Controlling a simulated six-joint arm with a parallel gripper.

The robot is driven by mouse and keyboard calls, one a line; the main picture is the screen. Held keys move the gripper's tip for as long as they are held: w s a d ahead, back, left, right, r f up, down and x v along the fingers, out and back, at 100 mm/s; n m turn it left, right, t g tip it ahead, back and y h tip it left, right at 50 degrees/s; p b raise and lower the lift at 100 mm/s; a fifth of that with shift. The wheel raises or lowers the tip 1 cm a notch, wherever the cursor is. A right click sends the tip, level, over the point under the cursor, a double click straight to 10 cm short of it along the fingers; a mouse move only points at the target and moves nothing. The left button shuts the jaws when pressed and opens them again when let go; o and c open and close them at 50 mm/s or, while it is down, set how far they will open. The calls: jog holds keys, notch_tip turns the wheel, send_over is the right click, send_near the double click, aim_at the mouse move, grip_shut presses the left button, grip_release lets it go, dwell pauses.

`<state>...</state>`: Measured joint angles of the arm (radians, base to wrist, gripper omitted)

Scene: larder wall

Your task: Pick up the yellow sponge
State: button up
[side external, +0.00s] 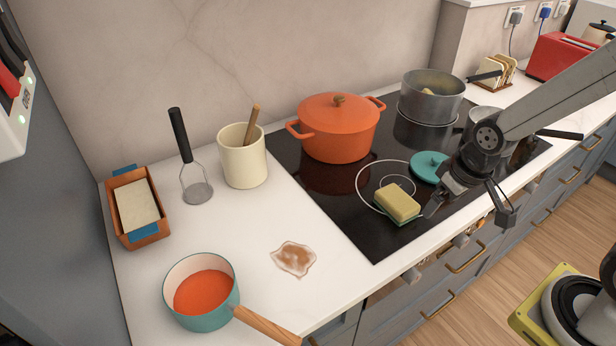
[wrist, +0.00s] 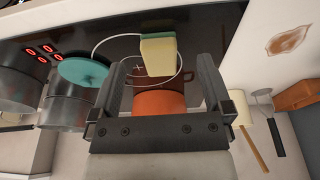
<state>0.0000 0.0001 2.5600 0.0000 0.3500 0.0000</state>
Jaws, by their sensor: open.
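The yellow sponge (side external: 397,202), with a green layer underneath, lies on the black hob inside a white cooking-zone ring. My gripper (side external: 472,208) is open and empty, its fingers pointing down to the right of the sponge in the side view. The near finger appears close to the sponge's right end; I cannot tell the exact gap. In the wrist view the sponge (wrist: 158,55) shows beyond and between the two open fingertips (wrist: 161,64), clear of both.
A teal lid (side external: 428,166) lies behind the sponge. An orange pot (side external: 338,132) and a grey pot (side external: 432,98) stand on the hob (side external: 375,238). A brown spill (side external: 294,259) and a teal saucepan (side external: 201,310) are to the left. The hob left of the sponge is clear.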

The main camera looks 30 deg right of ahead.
jog(key=g, duration=0.3)
send_over(396, 196)
jog(key=shift+f, duration=0.95)
jog(key=shift+f, duration=0.15)
jog(key=shift+f, duration=1.2)
jog(key=shift+f, duration=2.6)
